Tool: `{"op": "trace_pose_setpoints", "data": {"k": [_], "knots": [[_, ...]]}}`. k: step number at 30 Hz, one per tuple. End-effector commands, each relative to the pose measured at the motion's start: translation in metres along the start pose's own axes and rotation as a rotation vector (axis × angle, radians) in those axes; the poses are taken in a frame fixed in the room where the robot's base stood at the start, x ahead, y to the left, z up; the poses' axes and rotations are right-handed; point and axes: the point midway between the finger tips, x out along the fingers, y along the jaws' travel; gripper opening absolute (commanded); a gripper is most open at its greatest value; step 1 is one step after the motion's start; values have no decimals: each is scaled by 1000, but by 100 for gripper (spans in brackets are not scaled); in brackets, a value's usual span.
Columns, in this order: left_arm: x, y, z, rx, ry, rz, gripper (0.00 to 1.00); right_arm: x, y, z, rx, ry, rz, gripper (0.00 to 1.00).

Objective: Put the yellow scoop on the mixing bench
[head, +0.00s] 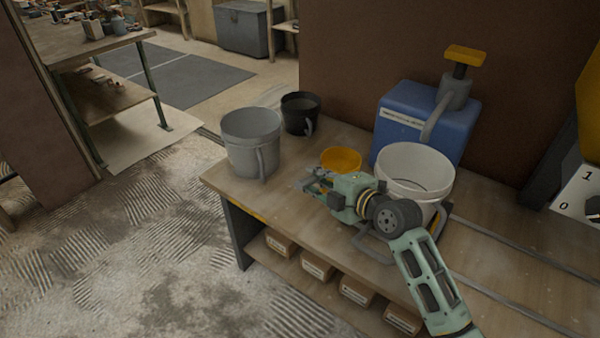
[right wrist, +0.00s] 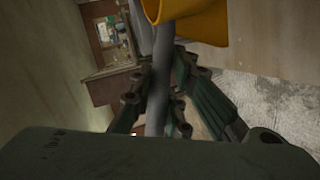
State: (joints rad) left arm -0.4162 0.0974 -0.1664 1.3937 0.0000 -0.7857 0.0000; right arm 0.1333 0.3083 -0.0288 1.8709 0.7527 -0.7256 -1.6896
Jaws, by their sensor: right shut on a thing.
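The yellow scoop (head: 341,159) shows in the head view just behind my right gripper, over the wooden bench (head: 228,184) between the grey bucket and the white bucket. My right gripper (head: 314,186) is shut on the scoop's grey handle. In the right wrist view, the handle (right wrist: 156,118) runs between the fingers (right wrist: 158,98), and part of the yellow scoop bowl (right wrist: 205,22) shows at the top. I cannot tell whether the scoop touches the bench top. My left gripper is not in view.
A grey bucket (head: 250,143), a black bucket (head: 299,113), a white bucket (head: 413,172) and a blue container (head: 414,112) with a yellow-topped part stand on this bench. Labelled boxes (head: 316,265) sit on its lower shelf. Another workbench (head: 75,47) stands far left. Open floor (head: 150,235) lies between.

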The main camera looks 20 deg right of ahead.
Motion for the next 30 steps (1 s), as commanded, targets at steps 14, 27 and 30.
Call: {"op": "trace_pose_setpoints", "data": {"k": [14, 27, 30], "knots": [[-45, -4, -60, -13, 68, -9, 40, 123, 21, 36, 76, -282, 84, 0], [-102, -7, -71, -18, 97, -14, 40, 141, -26, 50, 85, -297, 81, 0], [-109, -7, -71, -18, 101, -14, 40, 143, -32, 52, 83, -297, 82, 0]]}}
